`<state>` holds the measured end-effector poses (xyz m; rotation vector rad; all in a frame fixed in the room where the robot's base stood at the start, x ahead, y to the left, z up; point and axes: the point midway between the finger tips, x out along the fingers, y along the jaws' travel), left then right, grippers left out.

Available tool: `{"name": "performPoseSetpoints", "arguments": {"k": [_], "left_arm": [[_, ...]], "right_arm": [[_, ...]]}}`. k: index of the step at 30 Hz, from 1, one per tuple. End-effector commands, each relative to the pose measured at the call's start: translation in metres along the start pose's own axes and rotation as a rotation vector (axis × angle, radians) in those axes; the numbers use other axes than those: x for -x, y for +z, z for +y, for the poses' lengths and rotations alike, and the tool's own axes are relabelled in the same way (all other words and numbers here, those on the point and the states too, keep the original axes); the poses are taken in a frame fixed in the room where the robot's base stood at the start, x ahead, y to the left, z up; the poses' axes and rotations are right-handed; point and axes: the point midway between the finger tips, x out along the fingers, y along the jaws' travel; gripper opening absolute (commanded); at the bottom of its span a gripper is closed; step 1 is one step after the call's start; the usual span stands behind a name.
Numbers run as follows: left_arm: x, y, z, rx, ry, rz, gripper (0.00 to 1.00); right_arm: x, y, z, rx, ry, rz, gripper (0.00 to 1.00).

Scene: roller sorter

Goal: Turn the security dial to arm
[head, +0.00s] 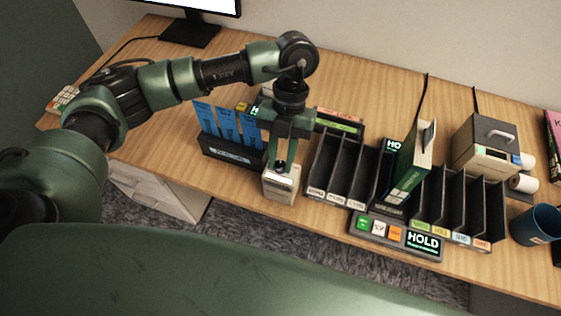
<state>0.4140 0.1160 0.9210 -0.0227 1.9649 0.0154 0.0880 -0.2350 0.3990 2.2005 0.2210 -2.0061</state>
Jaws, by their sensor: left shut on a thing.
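A small beige box (282,185) stands near the front edge of the desk, left of the black slotted rack. A dark knob, which looks like the security dial (280,167), sits on its top. My left gripper (282,160) points down over the box from above, its fingers closed around the knob. The fingers cover most of the knob, and its markings and pointer direction are too small to read. My right gripper is not in this view.
A dark holder with blue cards (232,150) stands just left of the box. Black slotted racks (340,165) stand to the right, with a HOLD button panel (395,236) in front. A blue cup (538,226) is at far right. The left desk top is largely clear.

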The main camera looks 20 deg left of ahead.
Motion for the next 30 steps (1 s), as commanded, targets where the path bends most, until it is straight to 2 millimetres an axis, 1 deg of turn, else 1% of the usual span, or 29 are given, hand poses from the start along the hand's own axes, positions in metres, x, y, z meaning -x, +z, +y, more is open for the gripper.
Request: {"name": "performPoseSetpoints", "arguments": {"k": [1,3,10,18,29,30], "left_arm": [[-0.001,0.002,-0.001,-0.032,0.013,-0.006,0.0],[-0.001,0.002,-0.001,-0.074,0.029,-0.006,0.0],[0.001,0.001,-0.001,-0.168,0.069,-0.006,0.0],[0.002,0.001,-0.002,-0.212,0.087,-0.006,0.0],[0.002,0.001,-0.002,-0.214,0.088,-0.006,0.0],[0.002,0.001,-0.002,-0.214,0.088,-0.006,0.27]], "right_arm": [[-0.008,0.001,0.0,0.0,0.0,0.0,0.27],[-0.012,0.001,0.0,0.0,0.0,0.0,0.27],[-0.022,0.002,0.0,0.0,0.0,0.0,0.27],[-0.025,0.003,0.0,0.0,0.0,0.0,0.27],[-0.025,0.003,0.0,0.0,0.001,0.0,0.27],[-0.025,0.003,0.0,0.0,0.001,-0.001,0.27]]}}
